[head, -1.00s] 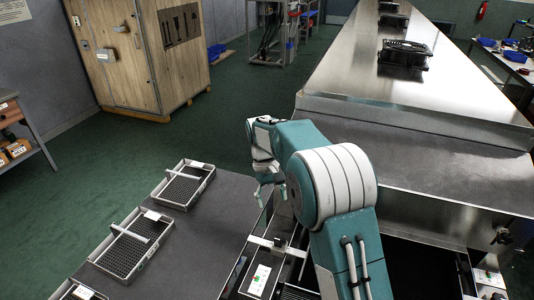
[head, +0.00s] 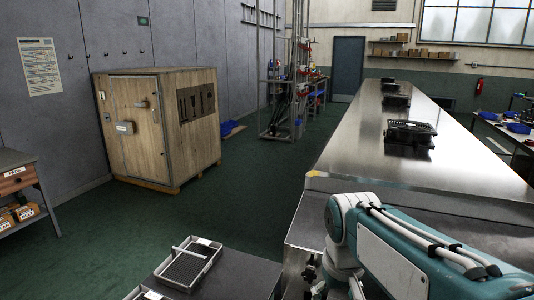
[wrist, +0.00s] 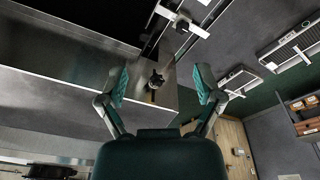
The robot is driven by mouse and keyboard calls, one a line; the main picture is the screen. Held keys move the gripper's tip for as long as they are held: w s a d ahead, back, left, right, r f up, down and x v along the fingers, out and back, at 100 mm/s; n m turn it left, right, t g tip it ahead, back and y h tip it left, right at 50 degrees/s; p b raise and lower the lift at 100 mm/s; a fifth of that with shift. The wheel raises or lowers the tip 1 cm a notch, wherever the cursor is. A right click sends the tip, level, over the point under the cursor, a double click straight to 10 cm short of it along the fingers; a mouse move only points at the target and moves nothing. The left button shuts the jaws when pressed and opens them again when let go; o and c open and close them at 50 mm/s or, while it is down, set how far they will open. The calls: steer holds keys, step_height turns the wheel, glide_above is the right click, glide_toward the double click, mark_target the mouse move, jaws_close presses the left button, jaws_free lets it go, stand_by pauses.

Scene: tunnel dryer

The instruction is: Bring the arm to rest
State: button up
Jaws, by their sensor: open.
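My gripper (wrist: 161,88) is open in the wrist view, its two fingers spread wide apart with nothing held between them. Behind the fingers, the wrist view looks past metal machine surfaces toward the floor. In the head view my teal and white arm (head: 395,255) shows at the lower right, in front of the long steel dryer housing (head: 390,165). My gripper cannot be made out clearly in the head view.
A tray (head: 214,262) with a dark mesh bottom sits on a dark table (head: 245,275) at the lower left. Black units (head: 409,135) stand on the dryer top. A wooden cabinet (head: 165,130) stands at the left wall. The green floor (head: 250,190) between is clear.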

steer(key=s+d+m+t, duration=0.1)
steer(key=s+t, duration=0.1)
steer(key=s, duration=0.4)
steer(key=s+d+f+t, duration=0.1)
steer(key=s+d+t, duration=0.1)
steer(key=s, duration=0.4)
steer(key=shift+f+m, duration=0.25)
steer(key=shift+m, duration=0.15)
